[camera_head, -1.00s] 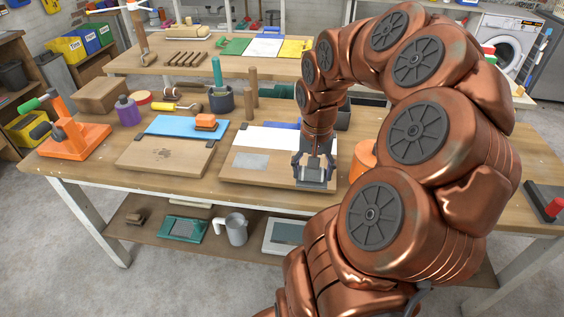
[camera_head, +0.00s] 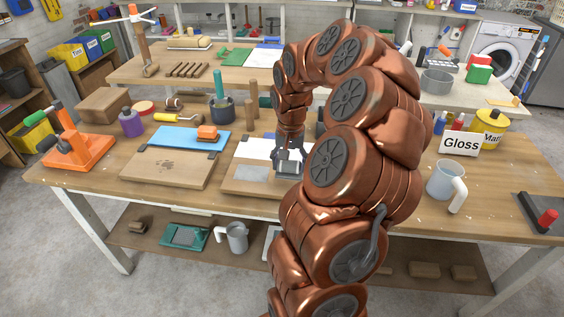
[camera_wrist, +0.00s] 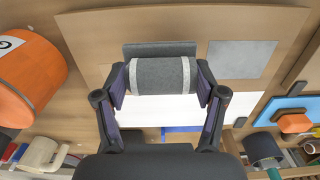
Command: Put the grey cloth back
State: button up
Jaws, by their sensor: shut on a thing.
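My gripper (camera_wrist: 160,88) is shut on the grey cloth (camera_wrist: 160,76), a folded grey roll with two light bands, gripped at its left and right ends. A flat grey flap shows beyond the roll. In the head view my gripper (camera_head: 288,158) is over the right part of a wooden board (camera_head: 236,189), and the cloth is too small to make out clearly. I cannot tell whether the cloth touches the board. A flat grey square (camera_head: 252,173) lies on the board, left of my gripper, with a white sheet (camera_head: 258,149) behind it.
A second board (camera_head: 165,168) with a blue sheet (camera_head: 180,138) and an orange block (camera_head: 208,132) is to the left. An orange container (camera_wrist: 25,72) stands beside the board in the wrist view.

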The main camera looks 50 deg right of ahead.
aim_at(282, 165)
jog(key=w, duration=0.2)
jog(key=w+d+p, duration=0.1)
jog(key=w, duration=0.1)
jog(key=shift+f, duration=0.15)
jog(key=shift+s+f+p, duration=0.1)
jog(key=shift+f+p, duration=0.6)
jog(key=shift+f, duration=1.05)
jog(key=shift+f+b, duration=0.2)
jog(key=shift+b, duration=0.1)
jog(key=o, duration=1.1)
jog(key=shift+r, duration=0.2)
notch_tip(282, 165, up, 12)
jog(key=b, duration=0.2)
jog(key=shift+b, duration=0.3)
